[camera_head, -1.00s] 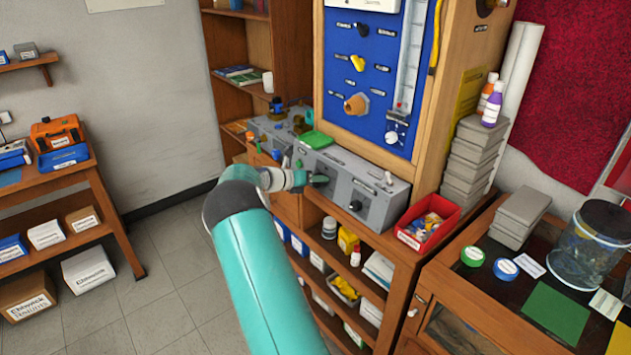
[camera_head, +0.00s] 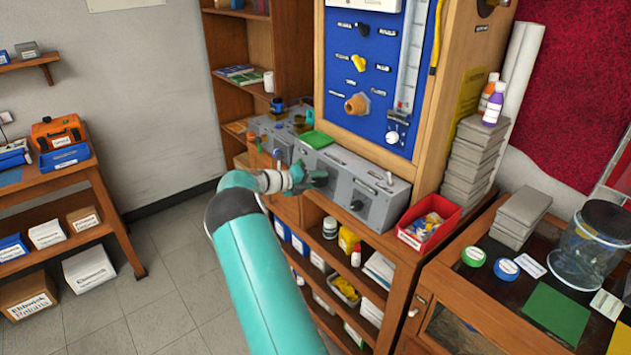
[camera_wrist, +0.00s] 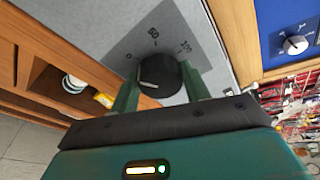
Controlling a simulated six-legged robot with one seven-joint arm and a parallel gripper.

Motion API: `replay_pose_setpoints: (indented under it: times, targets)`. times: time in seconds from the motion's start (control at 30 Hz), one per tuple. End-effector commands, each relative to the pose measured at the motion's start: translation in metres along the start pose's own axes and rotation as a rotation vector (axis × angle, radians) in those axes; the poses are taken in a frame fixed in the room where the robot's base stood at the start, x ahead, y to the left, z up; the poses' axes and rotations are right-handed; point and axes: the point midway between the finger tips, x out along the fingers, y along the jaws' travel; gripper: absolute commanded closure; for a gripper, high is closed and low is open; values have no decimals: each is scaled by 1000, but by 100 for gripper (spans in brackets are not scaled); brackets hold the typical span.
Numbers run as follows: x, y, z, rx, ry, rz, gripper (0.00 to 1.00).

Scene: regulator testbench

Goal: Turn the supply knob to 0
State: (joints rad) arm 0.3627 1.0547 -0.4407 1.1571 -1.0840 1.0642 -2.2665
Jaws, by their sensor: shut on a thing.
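A black knob (camera_wrist: 160,76) with a white pointer line sits on a grey dial plate (camera_wrist: 150,45) marked 0, 50 and 100. The pointer line shows at the knob's lower left, on the side of the 0 mark. My gripper (camera_wrist: 161,90) has its two green fingers on either side of the knob and is shut on it. In the head view my gripper (camera_head: 318,178) is at the front of the grey bench unit (camera_head: 340,190), largely covering the knob there. No name label for this knob is readable.
A second dark knob (camera_head: 356,205) is on the same unit to the right. A red bin (camera_head: 430,222) stands beside the unit. The blue panel (camera_head: 372,75) with valves rises behind it.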

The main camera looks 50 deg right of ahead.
Motion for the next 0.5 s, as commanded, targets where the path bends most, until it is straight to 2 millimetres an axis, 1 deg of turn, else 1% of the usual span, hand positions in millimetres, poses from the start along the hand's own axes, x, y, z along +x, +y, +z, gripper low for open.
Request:
replay_pose_setpoints:
  times: [0.27,0.3,0.37,0.4,0.5]
  targets:
    - [-1,0,1,-3,-3,1,76]
    - [-1,0,1,-3,-3,1,52]
    - [-1,0,1,-3,-3,0,40]
    - [-1,0,1,-3,-2,0,32]
    - [0,0,0,-2,-2,0,32]
